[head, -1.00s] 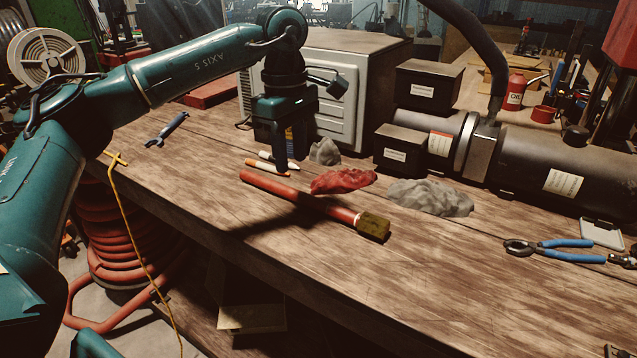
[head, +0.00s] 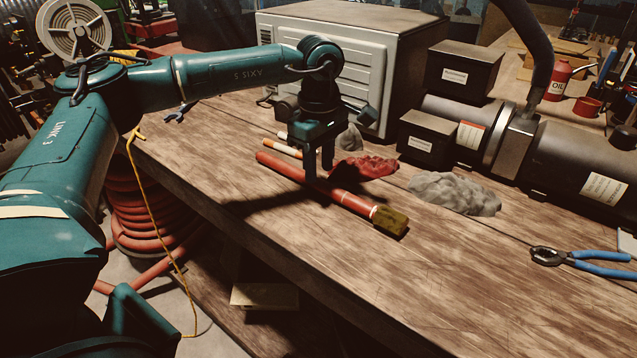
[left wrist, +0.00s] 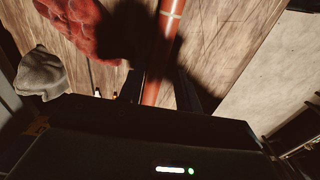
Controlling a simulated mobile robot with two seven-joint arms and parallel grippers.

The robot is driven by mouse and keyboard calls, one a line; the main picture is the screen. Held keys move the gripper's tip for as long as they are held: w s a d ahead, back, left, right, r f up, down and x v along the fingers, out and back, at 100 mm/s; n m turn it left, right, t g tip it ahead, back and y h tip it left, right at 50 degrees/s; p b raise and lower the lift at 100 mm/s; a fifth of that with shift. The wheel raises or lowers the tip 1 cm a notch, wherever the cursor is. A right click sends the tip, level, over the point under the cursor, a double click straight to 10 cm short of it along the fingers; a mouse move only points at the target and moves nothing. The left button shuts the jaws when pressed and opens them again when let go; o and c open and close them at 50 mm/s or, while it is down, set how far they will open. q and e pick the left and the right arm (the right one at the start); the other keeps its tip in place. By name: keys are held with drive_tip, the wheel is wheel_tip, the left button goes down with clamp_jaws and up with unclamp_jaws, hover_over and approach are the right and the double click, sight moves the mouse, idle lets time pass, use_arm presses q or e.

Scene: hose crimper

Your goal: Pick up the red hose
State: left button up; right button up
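The red hose (head: 346,199) lies on the wooden workbench, slanting from the middle towards the lower right, with a dark olive-brown end piece (head: 391,221). My left gripper (head: 319,170) points down over the hose's upper-left half. In the left wrist view the red hose (left wrist: 163,50) runs between the two spread fingers of the left gripper (left wrist: 160,92), with gaps on both sides. The left gripper looks open; I cannot tell exactly how high its tips are above the bench. My right gripper is not in view.
A crumpled red cloth (head: 366,167) lies just beyond the hose and a grey one (head: 455,193) to its right. Pale sticks (head: 283,148) lie behind it. Black boxes (head: 427,138) and blue-handled pliers (head: 590,262) are at right. The bench front is clear.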

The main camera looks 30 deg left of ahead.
sight(321, 181)
use_arm(q)
drive_tip(key=shift+w+d+f, duration=0.1)
drive_tip(key=shift+d+f, duration=0.1)
drive_tip(key=shift+f, duration=1.75)
drive_tip(key=shift+c, duration=0.5)
drive_tip(key=shift+r, duration=0.1)
clamp_jaws()
